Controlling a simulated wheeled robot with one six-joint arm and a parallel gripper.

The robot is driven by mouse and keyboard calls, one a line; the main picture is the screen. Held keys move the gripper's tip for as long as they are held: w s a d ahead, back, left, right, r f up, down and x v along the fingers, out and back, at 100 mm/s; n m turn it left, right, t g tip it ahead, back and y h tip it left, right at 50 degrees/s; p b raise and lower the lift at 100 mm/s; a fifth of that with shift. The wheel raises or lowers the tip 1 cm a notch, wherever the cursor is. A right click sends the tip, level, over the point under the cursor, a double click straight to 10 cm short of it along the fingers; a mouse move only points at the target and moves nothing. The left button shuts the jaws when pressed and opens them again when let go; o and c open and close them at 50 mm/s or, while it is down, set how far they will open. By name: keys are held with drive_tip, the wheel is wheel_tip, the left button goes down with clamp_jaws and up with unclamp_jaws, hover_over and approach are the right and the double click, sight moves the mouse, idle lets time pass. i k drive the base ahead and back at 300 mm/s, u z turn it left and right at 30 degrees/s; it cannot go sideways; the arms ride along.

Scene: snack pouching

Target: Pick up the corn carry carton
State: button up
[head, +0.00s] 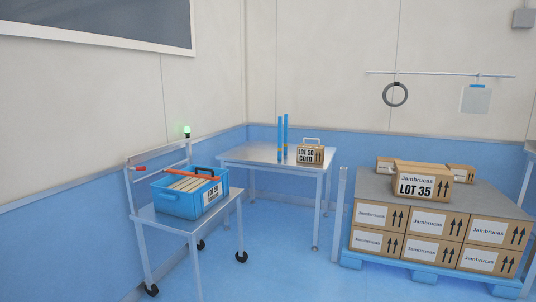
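The corn carry carton (310,154) is a small brown box with a pale handle on top. Its label reads "LOT 50 CORN", and dark arrows show on its right side. It stands upright on the right part of a metal table (240,153) in the back corner. Nothing is touching its handle. My gripper is not in view.
Two blue posts (285,135) stand just left of the carton. A wheeled cart (160,218) with a blue crate (182,206) is at front left. Stacked boxes (427,222) on a blue pallet stand at right, beside a grey post (340,210). Floor between is clear.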

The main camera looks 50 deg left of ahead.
sight(307, 153)
drive_tip(key=u, duration=1.85)
drive_tip(key=i, duration=4.45)
drive_tip(key=z, duration=1.15)
drive_tip(key=i, duration=0.95)
drive_tip(key=z, duration=0.3)
